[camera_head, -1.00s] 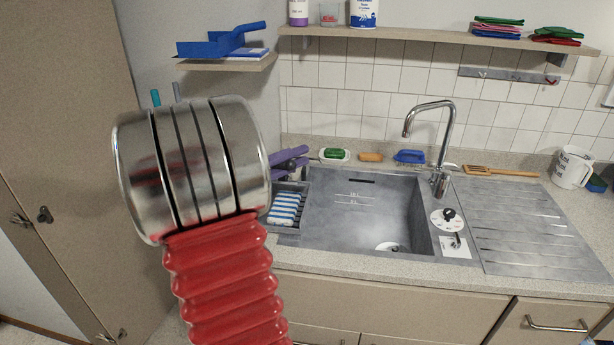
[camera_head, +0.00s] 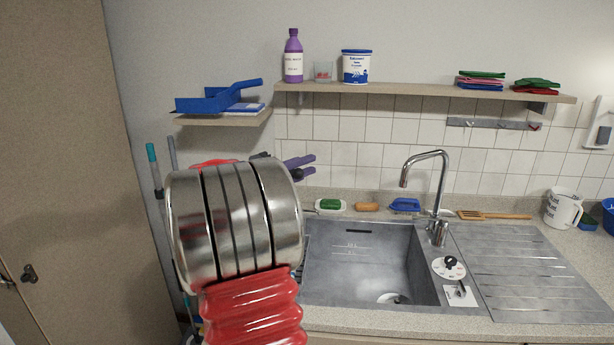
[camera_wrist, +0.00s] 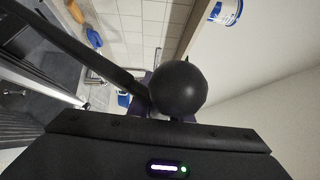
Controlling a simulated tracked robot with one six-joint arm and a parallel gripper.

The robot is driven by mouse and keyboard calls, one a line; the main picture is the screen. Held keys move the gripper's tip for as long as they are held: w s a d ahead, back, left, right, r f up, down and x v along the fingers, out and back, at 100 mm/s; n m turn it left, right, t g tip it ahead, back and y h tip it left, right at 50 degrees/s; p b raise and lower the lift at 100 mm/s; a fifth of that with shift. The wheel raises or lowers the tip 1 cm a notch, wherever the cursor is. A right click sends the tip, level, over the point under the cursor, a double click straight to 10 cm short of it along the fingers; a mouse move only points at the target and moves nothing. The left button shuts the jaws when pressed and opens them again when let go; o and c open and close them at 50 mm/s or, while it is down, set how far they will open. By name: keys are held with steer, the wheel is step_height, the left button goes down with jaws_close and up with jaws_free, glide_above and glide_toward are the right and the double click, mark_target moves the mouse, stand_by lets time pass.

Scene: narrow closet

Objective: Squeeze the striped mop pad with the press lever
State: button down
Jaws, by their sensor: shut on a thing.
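My gripper (camera_head: 299,168) shows in the head view as two purple fingers beside the left end of the sink, partly behind my arm. In the wrist view, a round black knob (camera_wrist: 179,89) sits at the fingers, which are mostly hidden behind it. My gripper is shut on this knob, which appears to be the end of the press lever. A dark bar (camera_wrist: 75,45) runs from the upper left toward the knob. The striped mop pad and the press are hidden behind my arm in the head view, and I cannot make out the pad in the wrist view.
The grey sink (camera_head: 350,265) has a tall tap (camera_head: 442,185) at its right. A soap dish (camera_head: 330,205), an orange sponge (camera_head: 367,207) and a blue brush (camera_head: 404,205) line the back edge. A small shelf (camera_head: 225,118) with blue dustpans hangs above my gripper.

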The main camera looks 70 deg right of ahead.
steer(key=shift+d+f, duration=0.35)
steer(key=shift+f, duration=0.4)
stand_by(0.7)
steer(key=c, duration=1.6)
jaws_free()
steer(key=shift+w+d, duration=0.1)
steer(key=shift+w, duration=0.05)
steer(key=shift+c, duration=0.2)
steer(key=shift+r, duration=0.1)
steer(key=shift+w+r, duration=0.1)
steer(key=shift+r, duration=0.05)
steer(key=shift+r, duration=0.1)
